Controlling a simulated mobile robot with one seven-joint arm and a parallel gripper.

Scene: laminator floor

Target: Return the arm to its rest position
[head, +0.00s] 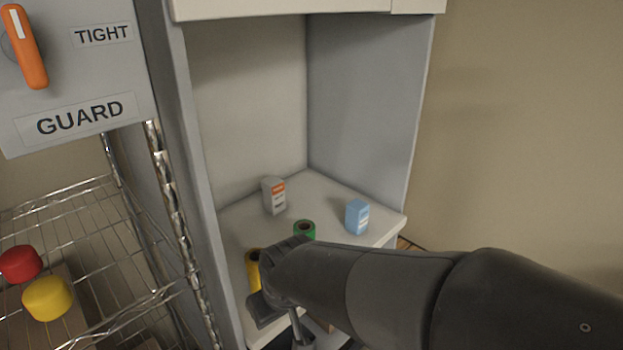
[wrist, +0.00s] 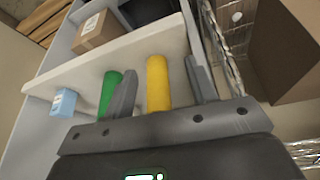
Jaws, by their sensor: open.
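My arm reaches in from the right in the head view and ends at the cabinet shelf. My gripper (wrist: 160,68) is open. In the wrist view a yellow roll (wrist: 157,88) shows between its two fingers, with a gap on each side. The yellow roll also shows in the head view (head: 253,268), partly hidden by my wrist. A green roll (head: 304,229) stands just beyond my wrist and shows left of the fingers in the wrist view (wrist: 110,92). I cannot tell whether a finger touches either roll.
A grey-white bottle with an orange label (head: 274,196) and a blue box (head: 356,217) stand on the shelf (head: 322,190). Cabinet walls (head: 365,100) close it in. A wire rack (head: 110,260) at left holds a red knob-like piece (head: 20,264) and a yellow one (head: 47,298).

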